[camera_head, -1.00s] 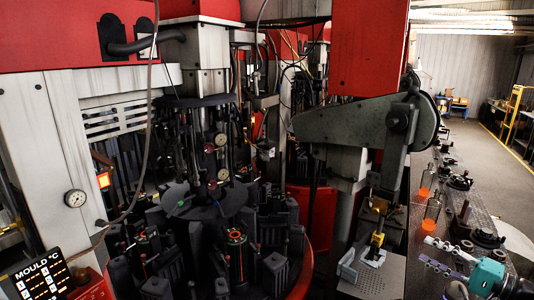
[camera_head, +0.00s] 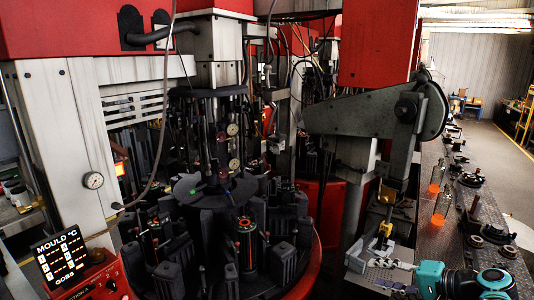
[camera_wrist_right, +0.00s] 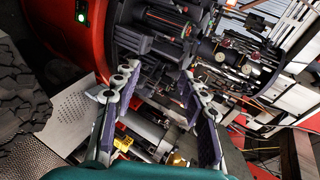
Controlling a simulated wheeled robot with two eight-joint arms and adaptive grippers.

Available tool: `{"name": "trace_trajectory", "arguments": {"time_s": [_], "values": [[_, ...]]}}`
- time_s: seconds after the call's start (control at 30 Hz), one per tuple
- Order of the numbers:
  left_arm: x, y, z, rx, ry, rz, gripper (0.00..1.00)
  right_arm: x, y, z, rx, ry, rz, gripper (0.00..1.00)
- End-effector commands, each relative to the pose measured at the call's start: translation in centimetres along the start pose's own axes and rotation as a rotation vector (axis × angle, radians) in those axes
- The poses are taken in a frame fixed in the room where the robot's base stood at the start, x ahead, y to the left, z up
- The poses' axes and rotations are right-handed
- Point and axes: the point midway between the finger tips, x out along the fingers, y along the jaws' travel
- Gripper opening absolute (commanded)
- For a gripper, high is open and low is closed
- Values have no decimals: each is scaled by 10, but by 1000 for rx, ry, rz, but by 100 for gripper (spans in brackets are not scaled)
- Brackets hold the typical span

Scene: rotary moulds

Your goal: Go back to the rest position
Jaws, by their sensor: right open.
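My right gripper (camera_head: 374,274) comes in at the bottom right of the head view, with a teal wrist and grey, purple-padded fingers pointing left. In the right wrist view its two fingers (camera_wrist_right: 156,74) stand wide apart with nothing between them. It is to the right of the rotary mould machine, whose black moulds (camera_head: 250,240) sit in a ring on a red round base (camera_head: 318,245). The moulds also show beyond the fingers in the right wrist view (camera_wrist_right: 165,35). My left gripper is not in view.
A metal bench (camera_head: 430,235) with orange-bottomed glass items (camera_head: 434,180) and dark round parts (camera_head: 470,179) runs along the right. A grey press arm (camera_head: 365,115) hangs above the gripper. A mould temperature display (camera_head: 62,258) stands at lower left. The aisle floor (camera_head: 495,150) is clear.

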Motion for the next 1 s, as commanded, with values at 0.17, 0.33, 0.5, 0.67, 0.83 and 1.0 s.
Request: {"name": "trace_trajectory", "arguments": {"time_s": [0.17,0.33,0.5,0.67,0.83,1.0], "values": [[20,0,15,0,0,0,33,42,37,95,-163,-32,260,43],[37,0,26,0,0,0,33,50,89,170,-410,-28,498,43],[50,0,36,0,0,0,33,42,136,214,-686,1,660,43],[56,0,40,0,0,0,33,36,160,228,-867,30,732,43],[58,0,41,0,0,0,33,33,166,231,-935,44,756,43],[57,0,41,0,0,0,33,33,166,231,-936,45,757,43]]}}
